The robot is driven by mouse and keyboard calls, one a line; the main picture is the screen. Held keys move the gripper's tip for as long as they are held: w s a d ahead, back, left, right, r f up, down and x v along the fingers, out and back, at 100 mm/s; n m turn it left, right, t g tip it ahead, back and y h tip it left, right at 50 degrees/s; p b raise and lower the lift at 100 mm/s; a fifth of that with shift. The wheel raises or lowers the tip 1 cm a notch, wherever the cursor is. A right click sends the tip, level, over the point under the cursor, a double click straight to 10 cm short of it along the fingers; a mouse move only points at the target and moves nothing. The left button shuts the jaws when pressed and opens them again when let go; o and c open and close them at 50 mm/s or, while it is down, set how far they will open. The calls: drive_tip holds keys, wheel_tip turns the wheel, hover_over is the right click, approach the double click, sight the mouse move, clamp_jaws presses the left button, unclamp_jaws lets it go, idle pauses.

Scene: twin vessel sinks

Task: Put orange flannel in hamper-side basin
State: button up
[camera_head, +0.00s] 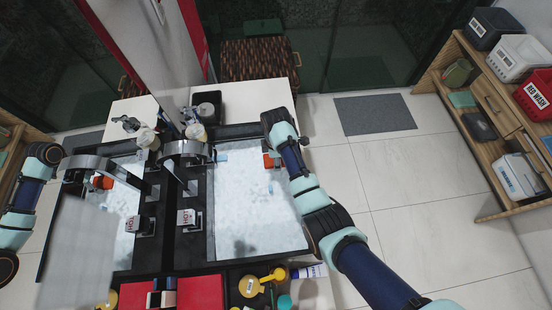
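A small orange patch (268,161), which looks like the orange flannel, shows beside my wrist, over the upper right part of a pale speckled basin (245,205). My arm reaches in from the lower right and bends over the basin's right edge. My gripper (277,160) is mostly hidden by my own wrist, right at the orange patch. I cannot tell whether its fingers are open or closed on the cloth, or whether the cloth touches the basin. A second pale basin area (122,205) with an orange patch shows at left, seemingly a mirror reflection.
A curved tap (185,149) and a tap block marked HOT (187,219) stand left of the basin. A brown woven hamper-like box (258,60) stands behind. Shelves with a red basket (535,95) stand right.

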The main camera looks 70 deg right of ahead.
drive_tip(key=shift+f, duration=0.15)
drive_tip(key=o, duration=0.9)
drive_tip(key=shift+o, duration=0.2)
wheel_tip(320, 180, up, 12)
drive_tip(key=p, duration=0.3)
drive_tip(key=shift+r, duration=0.2)
